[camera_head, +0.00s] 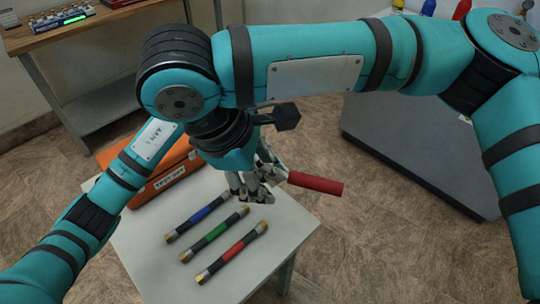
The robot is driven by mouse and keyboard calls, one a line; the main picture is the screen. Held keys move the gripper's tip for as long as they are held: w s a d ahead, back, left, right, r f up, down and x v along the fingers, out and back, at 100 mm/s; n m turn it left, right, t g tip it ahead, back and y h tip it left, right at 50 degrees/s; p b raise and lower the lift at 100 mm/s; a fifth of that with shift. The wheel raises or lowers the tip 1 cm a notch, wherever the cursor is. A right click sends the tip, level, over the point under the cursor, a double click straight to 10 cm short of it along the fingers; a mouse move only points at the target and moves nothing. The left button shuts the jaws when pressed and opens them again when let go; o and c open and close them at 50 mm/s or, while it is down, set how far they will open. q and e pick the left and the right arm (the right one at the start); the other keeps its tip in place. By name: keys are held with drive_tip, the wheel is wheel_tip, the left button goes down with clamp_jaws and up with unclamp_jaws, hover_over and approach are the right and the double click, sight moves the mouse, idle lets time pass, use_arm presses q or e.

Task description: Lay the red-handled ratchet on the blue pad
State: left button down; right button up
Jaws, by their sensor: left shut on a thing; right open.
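The red-handled ratchet (316,183) is held above the right edge of the light table. Its red handle sticks out to the right, while its head is hidden in the fingers. My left gripper (264,184) is shut on it near the handle's left end. My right arm crosses the top of the view in front of much of the scene, and I cannot make out its gripper. I cannot see the blue pad.
Three rods with blue (203,214), green (218,231) and red (238,248) bands lie on the light table (150,270). An orange case (140,190) sits at its back left. A wooden bench (30,38) and a grey cabinet (400,140) stand beyond.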

sight(303, 178)
drive_tip(key=w+d+f, duration=0.2)
drive_tip(key=w+d+f+m+t+h, duration=0.1)
drive_tip(key=w+d+f, duration=0.1)
drive_tip(key=f, duration=0.1)
drive_tip(key=w+d+f+m+h, duration=0.1)
drive_tip(key=w+d+f, duration=0.1)
drive_tip(key=d+f, duration=0.1)
drive_tip(key=shift+d+f, duration=0.1)
drive_tip(key=shift+f, duration=0.15)
idle(0.4)
clamp_jaws()
use_arm(q)
drive_tip(key=c, duration=1.2)
unclamp_jaws()
